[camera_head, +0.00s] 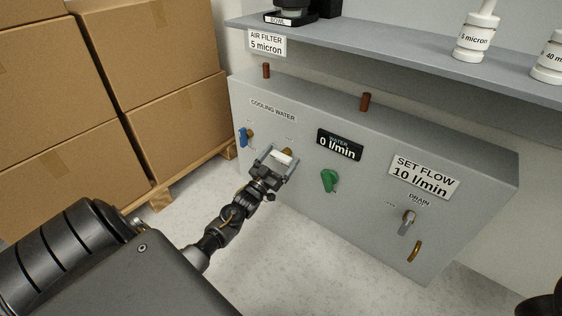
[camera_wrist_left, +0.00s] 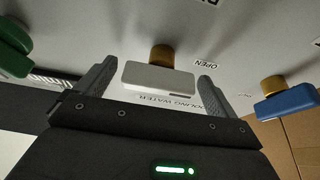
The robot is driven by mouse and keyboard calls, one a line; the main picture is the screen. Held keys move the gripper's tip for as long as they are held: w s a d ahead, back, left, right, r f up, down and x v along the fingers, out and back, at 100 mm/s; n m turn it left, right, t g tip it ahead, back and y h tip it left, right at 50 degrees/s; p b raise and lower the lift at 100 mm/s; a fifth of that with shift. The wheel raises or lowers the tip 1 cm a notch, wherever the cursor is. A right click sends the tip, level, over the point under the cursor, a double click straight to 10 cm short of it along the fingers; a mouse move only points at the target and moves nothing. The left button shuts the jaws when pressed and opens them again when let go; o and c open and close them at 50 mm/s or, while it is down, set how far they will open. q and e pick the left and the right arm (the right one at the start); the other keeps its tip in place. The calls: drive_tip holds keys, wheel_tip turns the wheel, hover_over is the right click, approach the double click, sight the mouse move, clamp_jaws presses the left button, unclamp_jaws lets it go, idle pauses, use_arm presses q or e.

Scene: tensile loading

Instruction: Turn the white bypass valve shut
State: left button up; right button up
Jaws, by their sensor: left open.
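The white bypass valve handle (camera_wrist_left: 158,77) is a white bar on a brass stem, on the front of the grey cooling water panel (camera_head: 310,185). In the head view the white handle (camera_head: 281,157) shows between the fingers of my left gripper (camera_head: 274,158). In the left wrist view my left gripper (camera_wrist_left: 150,85) is open, with one finger on each side of the handle and a gap at each end. An OPEN label (camera_wrist_left: 207,62) is beside the stem. My right gripper is not clearly in view.
A blue valve (camera_head: 244,138) is left of the white one and a green valve (camera_head: 329,180) right. A drain valve (camera_head: 407,221) sits lower right. The display (camera_head: 339,145) reads 0 l/min. Cardboard boxes (camera_head: 175,130) stand left; a shelf (camera_head: 400,55) is above.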

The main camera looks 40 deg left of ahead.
use_arm(q)
drive_tip(key=shift+w+r, duration=0.1)
drive_tip(key=shift+w, duration=0.05)
drive_tip(key=shift+c, duration=0.2)
drive_tip(key=c, duration=0.9)
drive_tip(key=shift+c, duration=0.2)
